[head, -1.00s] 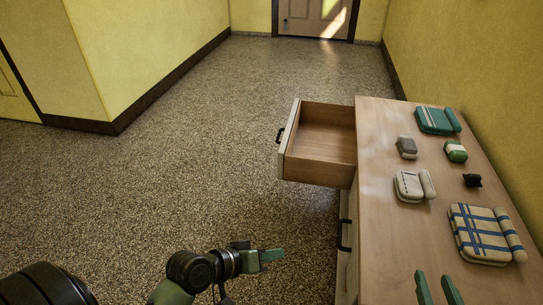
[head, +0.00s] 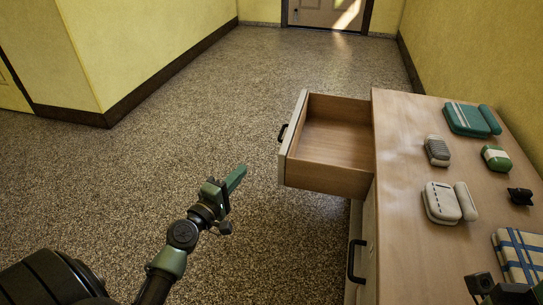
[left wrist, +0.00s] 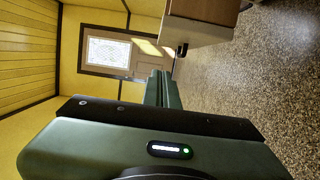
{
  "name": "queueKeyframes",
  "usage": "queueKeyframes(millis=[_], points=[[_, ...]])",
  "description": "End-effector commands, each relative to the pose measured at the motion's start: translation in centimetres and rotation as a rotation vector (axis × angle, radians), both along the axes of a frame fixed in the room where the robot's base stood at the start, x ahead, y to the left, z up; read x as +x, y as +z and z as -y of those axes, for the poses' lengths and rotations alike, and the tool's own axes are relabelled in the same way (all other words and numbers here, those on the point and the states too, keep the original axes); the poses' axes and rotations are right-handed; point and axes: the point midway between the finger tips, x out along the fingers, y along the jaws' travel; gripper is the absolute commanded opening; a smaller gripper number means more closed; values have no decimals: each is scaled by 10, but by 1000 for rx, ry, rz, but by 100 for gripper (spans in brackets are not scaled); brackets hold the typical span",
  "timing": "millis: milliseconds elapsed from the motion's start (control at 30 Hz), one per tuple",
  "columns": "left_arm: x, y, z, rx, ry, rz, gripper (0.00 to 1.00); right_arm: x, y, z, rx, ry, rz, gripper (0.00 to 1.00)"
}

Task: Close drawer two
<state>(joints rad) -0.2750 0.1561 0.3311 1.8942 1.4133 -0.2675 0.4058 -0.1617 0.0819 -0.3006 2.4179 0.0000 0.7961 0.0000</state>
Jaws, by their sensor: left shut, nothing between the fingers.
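An open drawer (head: 326,178) sticks out to the left from the wooden cabinet, empty inside, with a pale front and a dark handle (head: 283,132). In the left wrist view, a pale panel with a dark handle (left wrist: 182,50) shows beyond the fingers, seemingly the drawer front. My left gripper (head: 239,174) is shut and empty, left of and nearer than the drawer front, apart from it. Its fingers (left wrist: 162,88) also show in the left wrist view. My right gripper (head: 502,291) shows only partly at the bottom right, over the cabinet top; its fingertips are unclear.
The cabinet top (head: 405,150) carries a teal case (head: 466,119), a grey item (head: 437,151), a green-and-white item (head: 496,158), a white case (head: 440,203) and a blue-striped bundle (head: 520,255). A lower handle (head: 352,262) shows on the cabinet front. The speckled floor at left is clear.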

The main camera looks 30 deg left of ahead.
Motion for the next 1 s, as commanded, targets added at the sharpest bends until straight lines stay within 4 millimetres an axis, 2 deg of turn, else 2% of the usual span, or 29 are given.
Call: queueKeyframes(millis=[500,600,700,1000], points=[[99,1,3,-2,-4,1,0,1,1,0,-1,-1,6,36],[100,1,21,-4,-4,0,0,1,2,0,-1,-1,-1,36],[102,1,31,-1,-4,0,0,1,0,0,0,0,-4,36],[104,1,40,2,-4,-1,0,1,0,0,0,0,-4,36]])
